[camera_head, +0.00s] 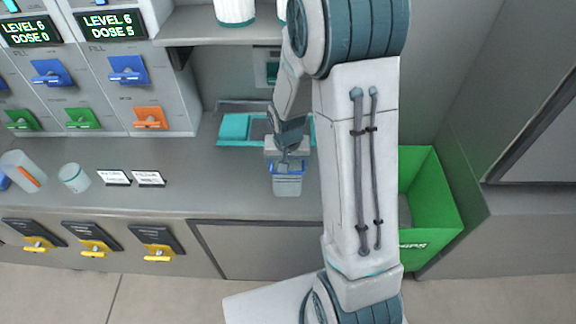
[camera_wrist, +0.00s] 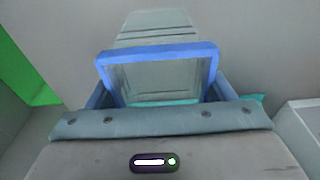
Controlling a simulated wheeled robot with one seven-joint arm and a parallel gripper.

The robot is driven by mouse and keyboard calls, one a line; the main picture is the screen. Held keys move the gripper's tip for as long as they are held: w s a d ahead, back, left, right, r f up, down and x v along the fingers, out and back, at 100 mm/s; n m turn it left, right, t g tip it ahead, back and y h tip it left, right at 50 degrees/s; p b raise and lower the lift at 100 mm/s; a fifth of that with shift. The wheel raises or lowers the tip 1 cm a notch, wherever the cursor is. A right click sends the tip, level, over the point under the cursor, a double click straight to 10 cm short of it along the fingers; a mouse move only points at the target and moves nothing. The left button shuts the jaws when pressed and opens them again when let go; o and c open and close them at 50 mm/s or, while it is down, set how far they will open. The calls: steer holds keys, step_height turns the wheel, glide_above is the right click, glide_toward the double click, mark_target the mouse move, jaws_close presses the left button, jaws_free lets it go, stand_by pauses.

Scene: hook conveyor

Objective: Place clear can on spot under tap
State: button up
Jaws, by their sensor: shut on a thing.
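The clear can (camera_head: 288,187), a see-through grey box-like container with a blue rim, is upright in the head view, over the front part of the grey counter. My gripper (camera_head: 287,166) is shut on it near the rim. In the wrist view the can (camera_wrist: 158,78) fills the space beyond my gripper, its blue rim facing the camera. A teal pad (camera_head: 235,128) lies at the back of the counter, behind my gripper and partly hidden by my arm. A small grey fixture with a teal face (camera_head: 267,68) is on the wall above it. I cannot tell whether the can touches the counter.
Dispensers with blue levers (camera_head: 128,70), green levers and an orange lever (camera_head: 150,118) stand at left. A white cup (camera_head: 74,177), a tipped bottle (camera_head: 24,171) and two labels (camera_head: 149,179) are on the counter. A green bin (camera_head: 428,200) stands right of my arm.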

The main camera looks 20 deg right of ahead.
steer(key=shift+f, duration=1.1)
steer(key=shift+f, duration=0.2)
steer(key=o, duration=1.3)
steer(key=shift+r, duration=0.1)
steer(key=shift+o, duration=0.2)
